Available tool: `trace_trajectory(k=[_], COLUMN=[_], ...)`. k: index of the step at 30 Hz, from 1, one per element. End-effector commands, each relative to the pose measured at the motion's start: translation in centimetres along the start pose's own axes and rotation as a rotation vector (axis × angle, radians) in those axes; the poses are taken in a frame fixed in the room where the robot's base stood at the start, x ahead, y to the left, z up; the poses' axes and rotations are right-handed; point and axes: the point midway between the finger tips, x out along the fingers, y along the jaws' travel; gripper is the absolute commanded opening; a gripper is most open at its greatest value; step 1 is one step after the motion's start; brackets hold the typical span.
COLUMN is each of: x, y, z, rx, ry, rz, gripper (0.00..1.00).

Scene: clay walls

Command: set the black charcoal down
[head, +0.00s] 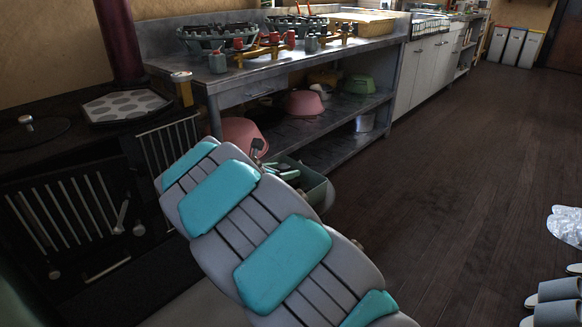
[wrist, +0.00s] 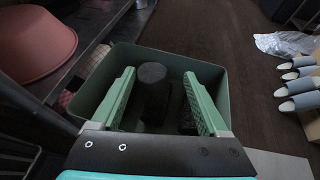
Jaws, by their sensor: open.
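My gripper (wrist: 158,74) is open over a dark green bin (wrist: 218,78) in the wrist view, its two green fingers spread apart. A black charcoal piece (wrist: 153,88) stands roughly upright between the fingers, with gaps visible on both sides. It appears to be inside the bin; its lower end is hard to make out in the dark. A second dark piece (wrist: 187,112) lies near the right finger. In the head view the bin (head: 314,188) is partly hidden behind my arm, and the charcoal cannot be made out.
A metal bench (head: 345,110) with shelves holds a pink basin (head: 303,103) and a green basin (head: 359,84). A dark stove (head: 75,215) stands at left. Slippers (head: 556,300) lie at right, beside a crumpled silvery item (head: 566,224). The wooden floor (head: 450,180) between is clear.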

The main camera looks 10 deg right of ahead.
Motion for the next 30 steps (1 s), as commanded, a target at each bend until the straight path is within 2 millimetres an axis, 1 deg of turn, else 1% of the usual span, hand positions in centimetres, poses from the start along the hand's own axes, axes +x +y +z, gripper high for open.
trace_trajectory(k=[1, 3, 6, 9, 13, 18, 20, 22, 23, 26, 27, 28, 29, 30], x=[-1.4, -2.7, -4.3, -5.4, -6.1, -6.3, -6.2, -6.0, -5.9, -5.6, -5.7, -5.8, -6.0, -6.5], y=[0.1, 0.1, 0.0, 0.0, 0.1, 0.0, -0.4, -1.9, -3.0, -8.2, -10.8, -12.8, -14.8, -17.4], z=[0.3, 0.4, 0.5, 0.4, 0.4, 0.4, 0.6, 1.1, 1.4, 2.4, 2.6, 2.8, 2.7, 2.5], rx=[0.000, 0.001, 0.002, 0.004, 0.003, 0.005, 0.019, 0.067, 0.102, 0.272, 0.362, 0.434, 0.505, 0.602], ry=[-0.002, -0.004, -0.005, -0.005, -0.006, -0.005, -0.002, 0.009, 0.017, 0.055, 0.075, 0.090, 0.105, 0.126], rz=[0.004, 0.004, 0.002, 0.001, 0.001, 0.000, -0.008, -0.035, -0.054, -0.153, -0.204, -0.245, -0.288, -0.345], gripper=[0.78, 0.78, 0.78, 0.78, 0.78, 0.78, 0.78, 0.78, 0.78, 0.78, 0.78, 0.78, 0.78, 0.78])
